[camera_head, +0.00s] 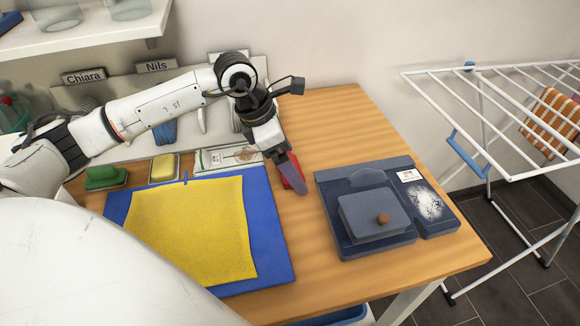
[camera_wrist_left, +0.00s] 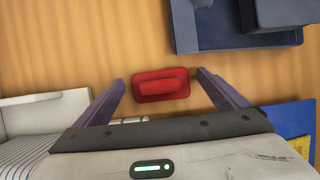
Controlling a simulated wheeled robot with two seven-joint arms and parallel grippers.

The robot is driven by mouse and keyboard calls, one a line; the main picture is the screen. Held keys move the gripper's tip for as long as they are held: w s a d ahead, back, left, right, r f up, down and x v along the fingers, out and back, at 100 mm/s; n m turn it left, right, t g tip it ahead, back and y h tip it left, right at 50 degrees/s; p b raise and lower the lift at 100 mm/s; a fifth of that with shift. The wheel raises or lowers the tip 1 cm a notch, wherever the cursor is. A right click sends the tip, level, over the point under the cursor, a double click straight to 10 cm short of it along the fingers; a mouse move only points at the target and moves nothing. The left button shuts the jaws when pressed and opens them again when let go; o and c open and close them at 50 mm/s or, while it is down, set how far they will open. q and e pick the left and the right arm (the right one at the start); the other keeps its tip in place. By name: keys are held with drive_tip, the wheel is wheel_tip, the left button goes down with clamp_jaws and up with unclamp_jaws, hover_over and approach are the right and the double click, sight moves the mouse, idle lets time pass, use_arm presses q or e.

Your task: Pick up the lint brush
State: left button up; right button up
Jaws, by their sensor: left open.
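The lint brush, as far as I can tell, is the small red block with a raised grip (camera_head: 291,168) on the wooden table, right of the blue board. In the left wrist view, the red brush (camera_wrist_left: 161,84) lies flat, centred ahead of the jaws. My left gripper (camera_head: 297,183) is open and points down over it. In the left wrist view, the two purple fingers of the gripper (camera_wrist_left: 161,92) are apart, one on each side of the brush, with gaps visible. In the head view the fingers partly hide the brush. My right gripper is not in view.
A blue board (camera_head: 284,256) with a yellow cloth (camera_head: 195,225) lies left of the brush. A dark blue tray (camera_head: 330,195) holding a grey lidded box (camera_head: 373,213) lies to the right. A drying rack (camera_head: 480,75) stands right of the table.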

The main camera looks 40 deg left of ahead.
use_arm(q)
drive_tip(key=c, duration=1.1)
wheel_tip(320, 180, up, 10)
drive_tip(key=shift+r+b, duration=0.1)
drive_tip(key=shift+b, duration=0.25)
drive_tip(key=shift+c, duration=0.2)
